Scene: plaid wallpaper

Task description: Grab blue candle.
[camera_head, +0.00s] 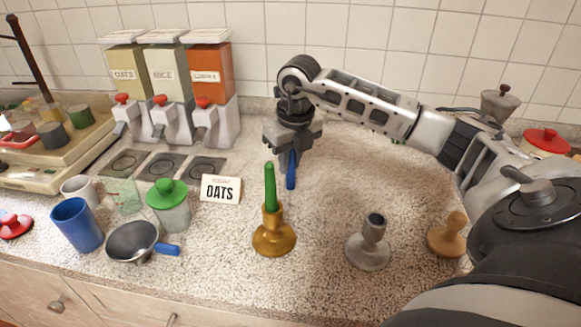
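The blue candle (291,172) is below my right gripper (291,152), behind the green candle. Its upper end is hidden at the gripper, and its lower end is at or just above the counter; I cannot tell which. My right gripper points down around the candle's top, but its fingertips are too small and dark to show whether they grip it. The green candle (270,188) stands upright in a brass holder (273,240). A silver candle holder (369,250) stands empty to the right. My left gripper is out of view.
A wooden piece (446,238) stands right of the silver holder. An OATS card (220,189), green-lidded jar (170,208), blue cup (77,225) and small pan (132,242) are on the left. Dispensers (210,80) stand at the back.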

